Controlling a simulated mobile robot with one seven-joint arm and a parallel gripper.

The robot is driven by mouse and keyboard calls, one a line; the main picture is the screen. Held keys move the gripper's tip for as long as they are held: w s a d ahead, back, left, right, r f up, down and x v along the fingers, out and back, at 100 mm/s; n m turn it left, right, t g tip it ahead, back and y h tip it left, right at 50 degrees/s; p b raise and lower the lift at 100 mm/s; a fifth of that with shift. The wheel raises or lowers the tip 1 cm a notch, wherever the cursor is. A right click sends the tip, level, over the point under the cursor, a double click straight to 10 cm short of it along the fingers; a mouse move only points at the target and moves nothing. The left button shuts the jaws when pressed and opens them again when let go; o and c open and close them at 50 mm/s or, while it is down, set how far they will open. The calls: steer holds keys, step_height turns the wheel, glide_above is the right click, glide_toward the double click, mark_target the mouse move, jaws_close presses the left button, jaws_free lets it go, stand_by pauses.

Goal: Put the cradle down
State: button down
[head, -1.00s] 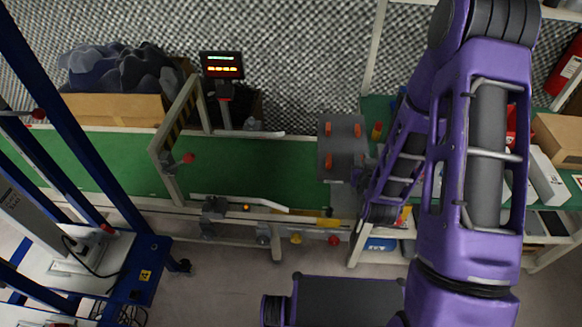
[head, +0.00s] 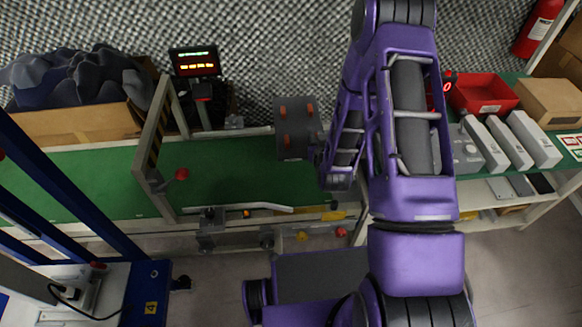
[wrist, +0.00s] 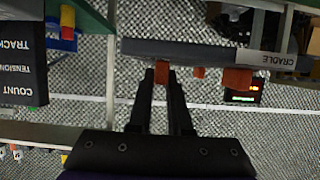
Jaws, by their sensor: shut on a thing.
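The cradle (head: 290,142) is a dark grey block with several orange pegs on its face. In the head view it is at the middle, in front of the far edge of the green conveyor belt (head: 225,180). In the wrist view the cradle (wrist: 200,52) is a grey slab labelled CRADLE, with orange pegs along its lower edge. My gripper (wrist: 162,75) is shut on it at one peg. In the head view my gripper (head: 320,150) is at the cradle's right side, partly hidden by my arm. The height of the cradle above the belt is unclear.
A striped frame (head: 155,140) spans the belt to the left, with a lit display (head: 195,60) behind. A bent metal rail (head: 265,207) runs along the front edge. A red bin (head: 482,95) and a cardboard box (head: 550,100) stand at right. A blue frame (head: 75,190) stands at left.

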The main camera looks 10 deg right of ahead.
steer(key=w+f+b, duration=0.2)
steer(key=w+f, duration=0.3)
steer(key=f, duration=0.7)
steer(key=b, duration=0.2)
glide_above(307, 183)
step_height(307, 183, down, 11)
steer(key=shift+w, duration=0.1)
steer(key=shift+f+b, duration=0.45)
steer(key=shift+f, duration=1.8)
steer(key=shift+f, duration=0.1)
steer(key=c, duration=0.8)
jaws_free()
steer(key=shift+c, duration=0.2)
